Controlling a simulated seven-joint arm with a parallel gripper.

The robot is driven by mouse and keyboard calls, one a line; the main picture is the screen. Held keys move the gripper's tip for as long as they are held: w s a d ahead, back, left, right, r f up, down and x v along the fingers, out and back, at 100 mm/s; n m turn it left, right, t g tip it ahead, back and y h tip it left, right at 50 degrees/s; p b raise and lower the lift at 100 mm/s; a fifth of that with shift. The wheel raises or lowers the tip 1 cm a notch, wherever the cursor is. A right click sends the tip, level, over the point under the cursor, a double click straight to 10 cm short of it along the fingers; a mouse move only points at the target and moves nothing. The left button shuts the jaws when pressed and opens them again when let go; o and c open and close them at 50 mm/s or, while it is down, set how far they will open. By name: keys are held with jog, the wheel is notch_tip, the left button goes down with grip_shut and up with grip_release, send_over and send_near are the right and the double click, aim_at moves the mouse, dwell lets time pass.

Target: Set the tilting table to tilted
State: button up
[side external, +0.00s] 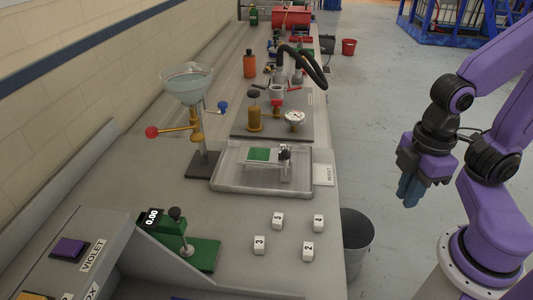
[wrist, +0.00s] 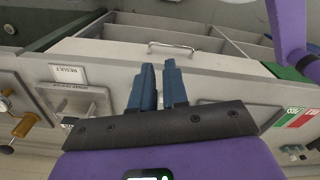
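What looks like the tilting table is a small stand with a green-and-white top (side external: 262,155) in the side view. It stands in a shallow grey tray (side external: 228,185) on the bench, with a dark knob (side external: 284,152) at its right end. Its top looks roughly level, but it is small in the picture. My gripper (side external: 408,192) hangs to the right of the bench, pointing down, well apart from the table. In the wrist view my gripper (wrist: 159,68) has its blue fingers slightly apart with nothing between them.
A funnel stand (side external: 203,140) is left of the tray, and a grey plate with brass fittings (side external: 243,130) is behind it. Several numbered cubes (side external: 278,220) lie in front. A bin (side external: 357,240) stands beside the bench. The floor around my gripper is clear.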

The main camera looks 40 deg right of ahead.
jog(key=shift+w+a+r, duration=0.15)
jog(key=shift+w+a, duration=0.1)
jog(key=shift+w, duration=0.1)
grip_shut()
jog(key=w+a+r+n+g+h, duration=0.1)
jog(key=w+a+r+n, duration=0.25)
jog(key=w, duration=0.55)
jog(key=w+a+r+n+h, duration=0.1)
jog(key=w+a+r+n, duration=0.15)
jog(key=w+a, duration=0.45)
jog(key=w+a+r+n+g, duration=0.1)
jog(key=w+a+r+n, duration=0.15)
jog(key=w, duration=0.85)
jog(key=w+f+n+g, duration=0.1)
jog(key=w+n, duration=0.3)
jog(key=w, duration=0.4)
jog(key=shift+w+d+h, duration=0.3)
jog(key=shift+d, duration=0.15)
jog(key=shift+n, duration=0.25)
jog(key=s+d+f, duration=0.4)
jog(key=s+f, duration=0.2)
jog(key=f, duration=0.4)
